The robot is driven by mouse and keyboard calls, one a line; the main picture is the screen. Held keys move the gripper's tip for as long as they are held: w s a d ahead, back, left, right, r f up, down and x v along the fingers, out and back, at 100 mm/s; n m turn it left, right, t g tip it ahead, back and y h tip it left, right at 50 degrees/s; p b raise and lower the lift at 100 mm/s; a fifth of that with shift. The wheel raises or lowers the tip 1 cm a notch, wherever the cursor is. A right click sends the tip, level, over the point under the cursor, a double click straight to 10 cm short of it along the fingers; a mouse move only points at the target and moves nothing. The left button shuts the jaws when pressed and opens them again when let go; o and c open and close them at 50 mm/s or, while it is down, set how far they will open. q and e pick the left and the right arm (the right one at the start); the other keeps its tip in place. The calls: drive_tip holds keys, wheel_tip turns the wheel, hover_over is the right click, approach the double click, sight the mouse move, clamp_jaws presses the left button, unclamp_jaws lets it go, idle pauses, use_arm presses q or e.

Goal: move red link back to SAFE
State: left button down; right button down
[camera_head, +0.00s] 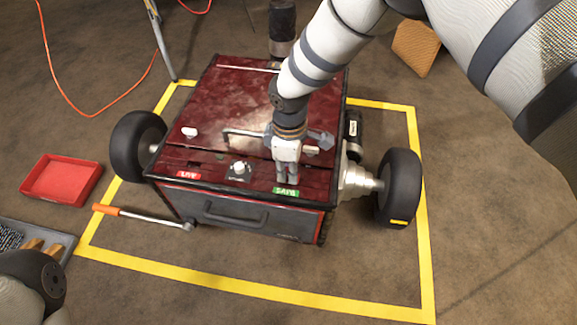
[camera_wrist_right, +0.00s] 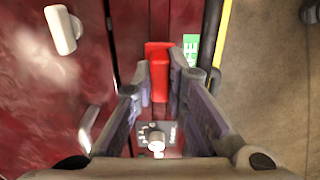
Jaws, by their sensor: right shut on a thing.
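The dark red box on wheels (camera_head: 225,100) has a red label (camera_head: 188,174) at the left of its front strip and a green SAFE label (camera_head: 285,191) at the right. My right gripper (camera_head: 286,182) points down over the strip just behind the SAFE label. In the right wrist view my right gripper (camera_wrist_right: 162,82) is shut on the red link (camera_wrist_right: 158,62), beside the green label (camera_wrist_right: 190,48). I cannot tell whether the link is seated or just above the strip. In the head view the gripper hides the link. My left gripper is out of view; part of my left arm shows lower left.
A white knob on a dark plate (camera_head: 238,168) sits between the labels. A handle (camera_head: 240,134) and white latches (camera_head: 189,132) are on the lid. A red tray (camera_head: 62,181) and an orange-handled wrench (camera_head: 140,216) lie left. Yellow tape (camera_head: 250,289) surrounds the box.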

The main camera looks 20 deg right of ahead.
drive_tip(key=shift+f, duration=0.45)
drive_tip(key=c, duration=1.5)
unclamp_jaws()
drive_tip(key=shift+c, duration=0.2)
wheel_tip(320, 180, up, 12)
drive_tip(key=shift+w+d, duration=0.15)
drive_tip(key=shift+w, duration=0.05)
drive_tip(key=shift+r, duration=0.1)
